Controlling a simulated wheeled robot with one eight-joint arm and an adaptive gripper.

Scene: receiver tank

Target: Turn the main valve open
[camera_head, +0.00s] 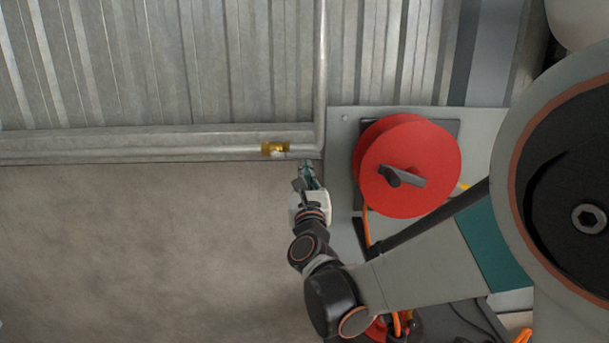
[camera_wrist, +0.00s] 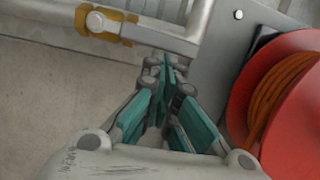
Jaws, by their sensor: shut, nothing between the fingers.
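The main valve (camera_head: 275,148) is a small brass-yellow fitting on the grey pipe low along the ribbed metal wall. In the wrist view the valve (camera_wrist: 104,22) is at the upper left, with a round grey bolt head on its yellow body. My gripper (camera_head: 306,168) is below and right of the valve, near the pipe's corner. In the wrist view my gripper (camera_wrist: 167,72) has its teal fingers closed together with nothing between them. It appears apart from the valve.
The grey pipe (camera_head: 180,153) runs along the wall and turns up at a corner just right of the valve. A red hose reel (camera_head: 430,165) with orange hose is mounted on a grey panel (camera_head: 338,125) right of my gripper. The concrete floor (camera_head: 140,250) at left is clear.

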